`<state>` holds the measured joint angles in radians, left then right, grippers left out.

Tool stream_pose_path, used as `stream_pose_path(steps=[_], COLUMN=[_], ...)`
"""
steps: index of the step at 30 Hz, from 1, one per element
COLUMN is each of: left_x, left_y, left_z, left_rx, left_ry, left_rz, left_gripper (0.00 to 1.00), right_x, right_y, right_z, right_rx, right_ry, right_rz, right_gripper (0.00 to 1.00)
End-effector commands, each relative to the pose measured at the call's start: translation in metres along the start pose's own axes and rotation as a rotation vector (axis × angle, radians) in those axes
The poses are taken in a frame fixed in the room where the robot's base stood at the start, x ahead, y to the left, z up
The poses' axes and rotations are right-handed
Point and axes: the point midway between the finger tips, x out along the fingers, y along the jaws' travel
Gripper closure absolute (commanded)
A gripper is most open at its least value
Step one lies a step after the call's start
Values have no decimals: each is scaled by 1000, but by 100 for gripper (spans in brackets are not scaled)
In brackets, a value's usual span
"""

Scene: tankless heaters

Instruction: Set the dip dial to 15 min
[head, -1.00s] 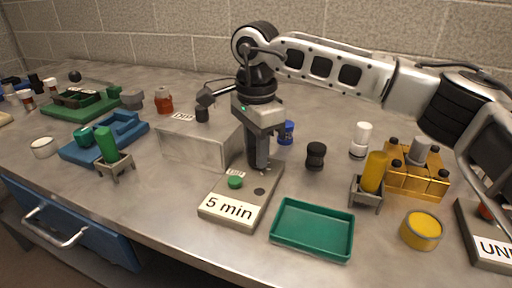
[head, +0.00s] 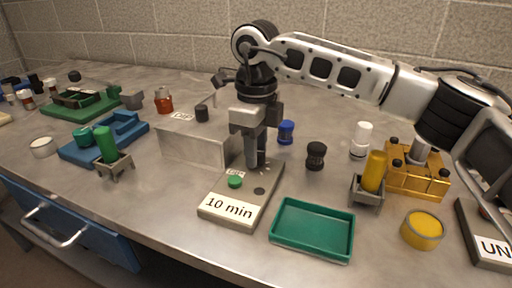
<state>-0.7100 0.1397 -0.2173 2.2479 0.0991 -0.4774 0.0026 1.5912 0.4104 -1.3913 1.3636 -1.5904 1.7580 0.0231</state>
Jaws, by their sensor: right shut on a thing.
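A low beige timer box (head: 216,193) stands near the front of the bench, its front plate (head: 231,208) reading "10 min". A green button (head: 235,181) and a dark round spot (head: 259,191) are on its top. My right gripper (head: 257,164) points down at the box's back right part, its fingers shut on the dip dial there. The dial itself is mostly hidden by the fingers. My left gripper is not in view.
A grey block (head: 190,146) with a small label stands left of the gripper. A green tray (head: 312,251) lies right of the box. A black knobbed piece (head: 316,156), a blue bottle (head: 286,132) and a gold block (head: 427,184) stand to the right.

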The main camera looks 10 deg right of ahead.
Motion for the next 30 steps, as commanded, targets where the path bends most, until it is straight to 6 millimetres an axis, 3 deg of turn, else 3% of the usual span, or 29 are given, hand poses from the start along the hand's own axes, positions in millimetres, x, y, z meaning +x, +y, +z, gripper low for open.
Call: stream_pose_path(steps=[21,30], left_x=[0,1], left_y=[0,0], left_z=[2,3], left_rx=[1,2], left_ry=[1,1], left_rz=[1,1], left_gripper=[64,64], right_x=[-1,-1], right_y=[-1,-1], right_z=[0,0], right_rx=[673,886], right_ry=[-1,-2], right_rz=[-3,-2], right_gripper=[93,93])
